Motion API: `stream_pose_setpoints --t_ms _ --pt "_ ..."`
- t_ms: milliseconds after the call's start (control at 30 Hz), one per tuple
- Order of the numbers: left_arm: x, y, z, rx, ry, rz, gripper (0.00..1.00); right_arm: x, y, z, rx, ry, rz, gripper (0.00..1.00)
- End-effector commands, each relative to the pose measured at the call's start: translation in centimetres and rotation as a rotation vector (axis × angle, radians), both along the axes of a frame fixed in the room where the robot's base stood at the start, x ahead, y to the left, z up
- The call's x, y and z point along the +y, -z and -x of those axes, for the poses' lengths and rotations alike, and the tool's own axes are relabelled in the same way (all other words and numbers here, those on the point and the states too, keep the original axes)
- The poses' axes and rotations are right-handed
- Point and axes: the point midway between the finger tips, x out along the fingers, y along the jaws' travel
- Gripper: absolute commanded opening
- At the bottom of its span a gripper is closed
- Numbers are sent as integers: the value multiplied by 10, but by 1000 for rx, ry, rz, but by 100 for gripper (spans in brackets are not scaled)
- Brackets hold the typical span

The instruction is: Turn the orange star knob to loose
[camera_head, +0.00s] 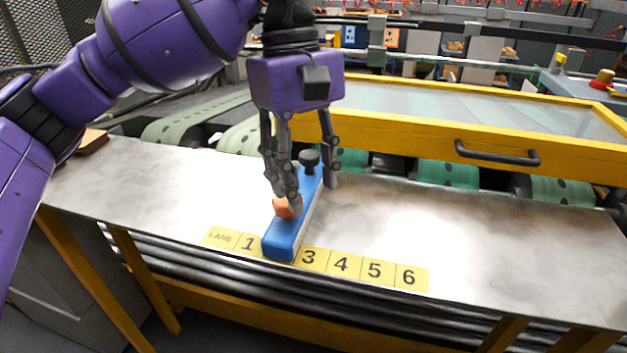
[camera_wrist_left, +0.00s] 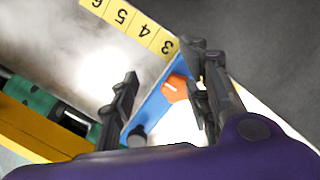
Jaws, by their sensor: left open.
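The orange star knob (camera_head: 285,208) sits on a blue bar (camera_head: 285,238) and is partly hidden by a finger of my left gripper (camera_head: 311,194). In the left wrist view the orange knob (camera_wrist_left: 175,89) shows a pale line on its top. My left gripper (camera_wrist_left: 158,88) is open, its fingers spread on either side of the blue bar (camera_wrist_left: 152,106). The knob is between the fingers but closer to one; I cannot tell if they touch. A black knob (camera_head: 309,160) stands at the bar's far end. My right gripper is not in view.
The bar lies across a pale metal table (camera_head: 430,225) and covers the label between lane labels 1 (camera_head: 248,243) and 3 (camera_head: 310,258). A yellow-framed clear cover (camera_head: 450,150) with a black handle (camera_head: 497,153) stands behind. The table right of the bar is clear.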

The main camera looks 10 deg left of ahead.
Motion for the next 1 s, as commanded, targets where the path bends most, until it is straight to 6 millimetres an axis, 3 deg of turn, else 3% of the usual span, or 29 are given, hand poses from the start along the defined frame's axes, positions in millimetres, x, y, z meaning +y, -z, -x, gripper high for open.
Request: stream_pose_setpoints --t_ms 100,233,700,1000 --pt "24 -23 -10 -82 13 -91 43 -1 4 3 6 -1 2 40" --pt "36 -30 -13 -113 17 -133 43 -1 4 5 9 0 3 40" --pt "36 34 -13 -114 17 -133 43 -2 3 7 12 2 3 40" --pt "35 44 -12 -115 17 -131 43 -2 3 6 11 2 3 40"
